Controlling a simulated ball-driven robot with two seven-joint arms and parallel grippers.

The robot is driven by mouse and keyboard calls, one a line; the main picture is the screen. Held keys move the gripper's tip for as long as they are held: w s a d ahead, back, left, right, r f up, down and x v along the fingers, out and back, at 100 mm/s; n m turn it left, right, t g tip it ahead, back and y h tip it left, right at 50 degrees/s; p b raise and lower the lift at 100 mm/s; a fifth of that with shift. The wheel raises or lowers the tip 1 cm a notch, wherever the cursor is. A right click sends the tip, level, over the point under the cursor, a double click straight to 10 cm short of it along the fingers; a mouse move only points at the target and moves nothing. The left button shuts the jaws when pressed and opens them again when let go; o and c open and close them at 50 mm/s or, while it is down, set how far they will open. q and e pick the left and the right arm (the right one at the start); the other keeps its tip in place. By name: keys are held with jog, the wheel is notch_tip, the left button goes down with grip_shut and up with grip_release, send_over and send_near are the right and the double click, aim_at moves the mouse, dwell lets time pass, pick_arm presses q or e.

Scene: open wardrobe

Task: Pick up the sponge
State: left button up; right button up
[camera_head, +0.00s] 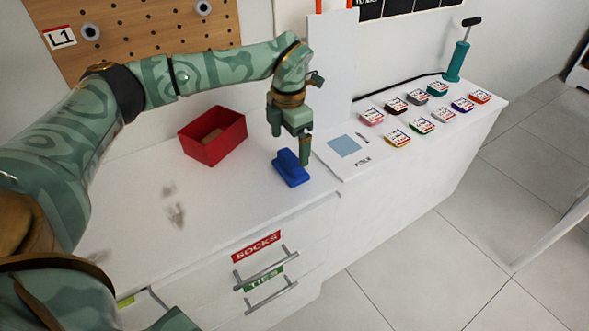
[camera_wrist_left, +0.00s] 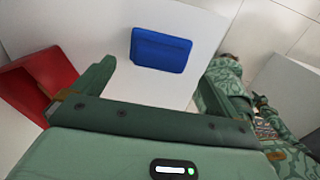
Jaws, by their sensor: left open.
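The blue sponge (camera_head: 291,168) lies on the white counter top, left of the raised white panel. My left gripper (camera_head: 291,149) points down right at the sponge, with one finger along its right side in the head view. In the left wrist view the sponge (camera_wrist_left: 160,51) shows ahead of the spread fingers of the left gripper (camera_wrist_left: 158,75). The jaws are open and nothing is held. Whether a finger touches the sponge cannot be told.
A white panel (camera_head: 348,160) with a blue square, several small labelled tins (camera_head: 397,138) and a teal pump (camera_head: 457,62) are to the right. Drawers are below. The left counter is mostly clear.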

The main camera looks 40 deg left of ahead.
aim_at(290, 157)
pick_arm(q)
jog(key=shift+f, duration=0.6)
notch_tip(290, 157, down, 5)
jog(key=b, duration=0.3)
jog(key=shift+w, duration=0.1)
jog(key=shift+r, duration=0.1)
jog(key=shift+c, duration=0.9)
jog(key=c, duration=0.6)
pick_arm(e)
jog(key=s+f, duration=0.2)
jog(key=shift+d+f, duration=0.3)
jog(key=shift+f, duration=0.05)
pick_arm(q)
jog(key=shift+r, duration=0.15)
pick_arm(e)
jog(key=shift+w, duration=0.1)
